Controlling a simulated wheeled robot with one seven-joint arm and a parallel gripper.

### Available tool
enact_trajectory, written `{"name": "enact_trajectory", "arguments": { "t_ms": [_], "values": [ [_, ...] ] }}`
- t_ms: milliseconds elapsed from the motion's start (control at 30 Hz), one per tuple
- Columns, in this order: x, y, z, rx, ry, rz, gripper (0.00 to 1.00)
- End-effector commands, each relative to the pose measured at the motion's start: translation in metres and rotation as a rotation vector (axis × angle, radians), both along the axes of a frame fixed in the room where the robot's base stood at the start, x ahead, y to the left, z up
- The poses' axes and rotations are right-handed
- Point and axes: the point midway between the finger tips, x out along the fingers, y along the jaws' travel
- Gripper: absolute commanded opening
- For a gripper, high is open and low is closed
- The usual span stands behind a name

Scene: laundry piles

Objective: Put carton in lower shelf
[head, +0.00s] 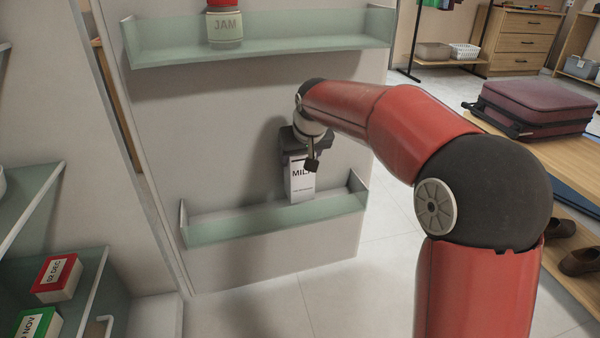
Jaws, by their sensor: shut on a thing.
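The carton (301,183) is white with "MILK" lettering and stands upright at the lower door shelf (277,220), a pale green see-through bin. The carton's lower end is at the level of the shelf's front rim; I cannot tell whether it touches the shelf floor. My gripper (305,160) reaches in from the right and is shut on the carton's top. The arm and gripper hide the top edge of the carton.
A jam jar (224,27) stands on the upper door shelf (300,47). Inside the fridge at left, a red box (56,278) and a green box (37,324) sit on a glass shelf. A suitcase (535,105) lies on a wooden bench at right. The lower shelf is otherwise empty.

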Motion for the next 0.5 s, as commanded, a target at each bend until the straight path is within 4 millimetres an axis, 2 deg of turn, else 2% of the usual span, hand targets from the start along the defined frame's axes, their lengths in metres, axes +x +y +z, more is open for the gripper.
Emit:
{"name": "enact_trajectory", "arguments": {
  "t_ms": [300,500],
  "values": [
    [0.000,0.000,-0.044,0.000,-0.001,0.001,0.18],
    [0.004,0.001,-0.046,0.001,-0.004,0.001,0.18]
  ]
}}
